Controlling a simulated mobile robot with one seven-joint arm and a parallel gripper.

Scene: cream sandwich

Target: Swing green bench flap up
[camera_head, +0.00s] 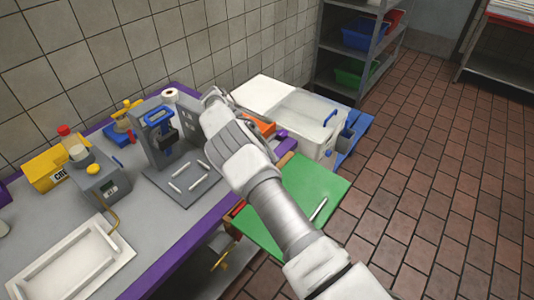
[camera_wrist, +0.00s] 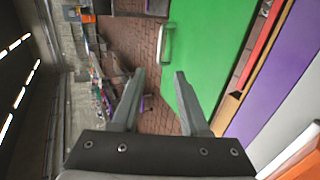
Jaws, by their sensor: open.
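The green bench flap (camera_head: 309,181) is a flat panel at the bench's right-hand edge, partly hidden behind my arm in the head view. A pale metal bar handle (camera_head: 318,209) sits near its outer edge. In the wrist view the green flap (camera_wrist: 208,45) fills the upper middle, and its handle (camera_wrist: 166,45) is at the flap's left edge. My gripper (camera_wrist: 162,75) is open and empty, its two fingers apart, with the handle ahead of the fingertips and not between them. The head view does not clearly show my fingers.
The grey bench (camera_head: 160,222) with purple edging holds a press (camera_head: 168,140), a white tray (camera_head: 75,262) and a grey dispenser (camera_head: 103,183). A lidded white bin (camera_head: 305,118) stands beyond the flap. The brick-tiled floor (camera_head: 430,180) at right is clear.

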